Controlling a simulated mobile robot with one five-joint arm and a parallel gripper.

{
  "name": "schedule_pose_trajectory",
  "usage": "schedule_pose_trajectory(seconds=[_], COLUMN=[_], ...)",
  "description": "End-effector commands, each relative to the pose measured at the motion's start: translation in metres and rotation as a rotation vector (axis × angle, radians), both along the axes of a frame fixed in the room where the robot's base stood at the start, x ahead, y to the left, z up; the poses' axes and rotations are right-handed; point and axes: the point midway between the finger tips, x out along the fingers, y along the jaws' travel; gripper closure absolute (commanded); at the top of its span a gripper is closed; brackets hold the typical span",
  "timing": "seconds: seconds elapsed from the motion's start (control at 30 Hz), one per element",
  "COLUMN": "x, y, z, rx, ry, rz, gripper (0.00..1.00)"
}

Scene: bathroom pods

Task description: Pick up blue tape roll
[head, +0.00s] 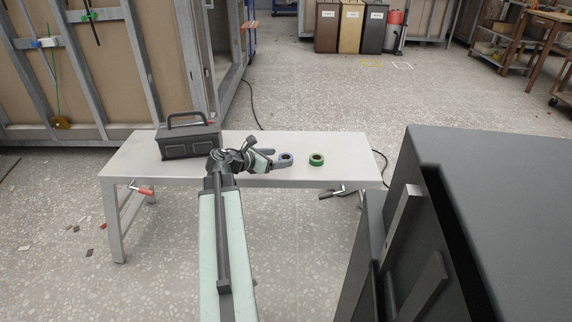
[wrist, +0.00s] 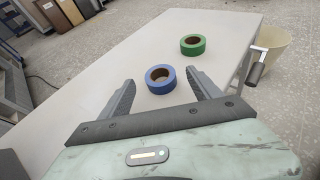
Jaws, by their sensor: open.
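The blue tape roll (wrist: 160,87) lies flat on the light grey bench, just ahead of and partly between my gripper's fingertips in the wrist view. My gripper (wrist: 160,79) is open, with one dark finger on each side of the roll and nothing held. In the head view the blue roll (head: 286,157) shows small and partly hidden at the fingers of my gripper (head: 283,158). I cannot tell how high the fingers are above the bench top.
A green tape roll (wrist: 193,45) lies on the bench (wrist: 110,75) beyond the blue one; it also shows in the head view (head: 317,159). A dark toolbox (head: 189,138) stands at the bench's left end.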

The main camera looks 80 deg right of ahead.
Motion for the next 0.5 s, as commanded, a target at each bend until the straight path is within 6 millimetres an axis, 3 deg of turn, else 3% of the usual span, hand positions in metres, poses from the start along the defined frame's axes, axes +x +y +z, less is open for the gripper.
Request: schedule_pose_trajectory(seconds=[0.03,0.13,0.37,0.5], x=[-0.005,-0.015,-0.018,-0.018], y=[-0.008,-0.02,-0.022,-0.022], z=[-0.012,-0.016,-0.015,-0.015], rx=[0.0,0.0,0.001,0.001], ry=[0.0,-0.001,-0.001,-0.001], rz=[-0.002,-0.001,0.001,0.0], gripper=[0.27,0.27,0.27,0.63])
